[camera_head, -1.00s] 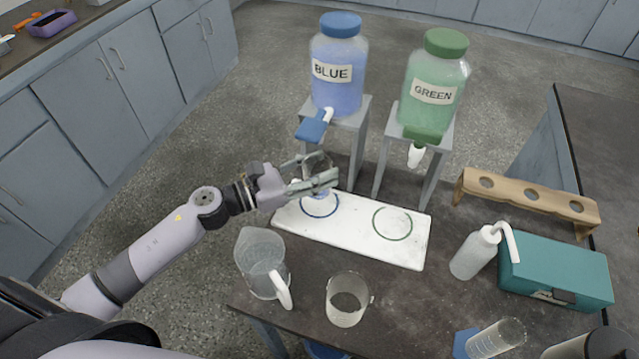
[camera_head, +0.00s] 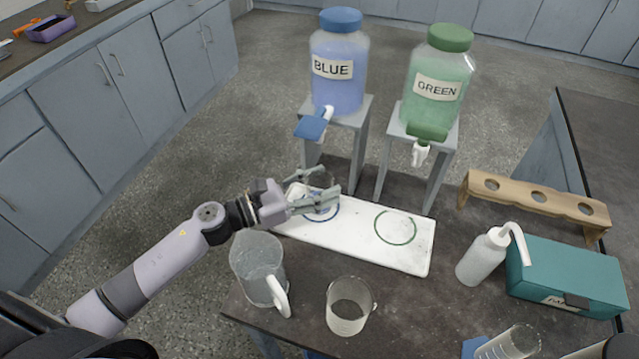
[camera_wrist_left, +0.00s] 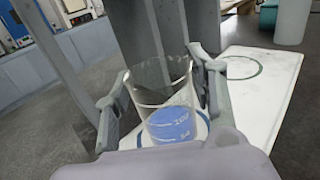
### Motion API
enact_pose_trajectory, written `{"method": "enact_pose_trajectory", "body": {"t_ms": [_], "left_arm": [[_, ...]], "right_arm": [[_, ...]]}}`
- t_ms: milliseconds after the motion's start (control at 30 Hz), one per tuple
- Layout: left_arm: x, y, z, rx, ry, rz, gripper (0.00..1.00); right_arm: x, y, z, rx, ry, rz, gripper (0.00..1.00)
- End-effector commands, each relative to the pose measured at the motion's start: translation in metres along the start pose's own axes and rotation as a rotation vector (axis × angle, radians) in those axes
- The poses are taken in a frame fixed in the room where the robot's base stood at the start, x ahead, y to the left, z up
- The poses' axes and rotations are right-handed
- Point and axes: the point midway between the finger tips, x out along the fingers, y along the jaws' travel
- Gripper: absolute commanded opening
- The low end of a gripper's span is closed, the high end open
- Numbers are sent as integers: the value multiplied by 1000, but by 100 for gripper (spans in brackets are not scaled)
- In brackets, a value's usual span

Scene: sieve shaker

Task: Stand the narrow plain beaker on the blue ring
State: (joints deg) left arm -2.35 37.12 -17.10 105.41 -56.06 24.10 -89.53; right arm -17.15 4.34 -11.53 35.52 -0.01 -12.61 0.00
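The narrow plain beaker (camera_wrist_left: 162,88) is clear, upright, with blue in its lower part and white marks. My left gripper (camera_head: 327,188) has its fingers on both sides of it, and they seem to touch its wall near the rim in the left wrist view (camera_wrist_left: 160,85). In the head view the fingers hide much of the beaker (camera_head: 322,180). The blue ring (camera_head: 333,218) is on the white board (camera_head: 350,241), and the beaker is over or on it; I cannot tell whether its base touches. My right gripper is not in view.
A green ring (camera_head: 395,228) on the board is empty. Blue (camera_head: 338,65) and green (camera_head: 436,80) dispensers stand behind. A wash bottle (camera_head: 482,257), teal box (camera_head: 565,275) and wooden rack (camera_head: 535,205) are right.

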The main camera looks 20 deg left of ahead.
Motion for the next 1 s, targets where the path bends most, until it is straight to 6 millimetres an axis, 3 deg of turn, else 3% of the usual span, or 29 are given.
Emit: {"method": "enact_pose_trajectory", "body": {"t_ms": [167,533,1000], "left_arm": [[0,0,0,0,0,0,64],[0,0,5,0,0,0,64],[-85,0,-1,-1,3,1,64]], "right_arm": [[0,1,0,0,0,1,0],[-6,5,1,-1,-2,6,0],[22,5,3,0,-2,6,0]]}}
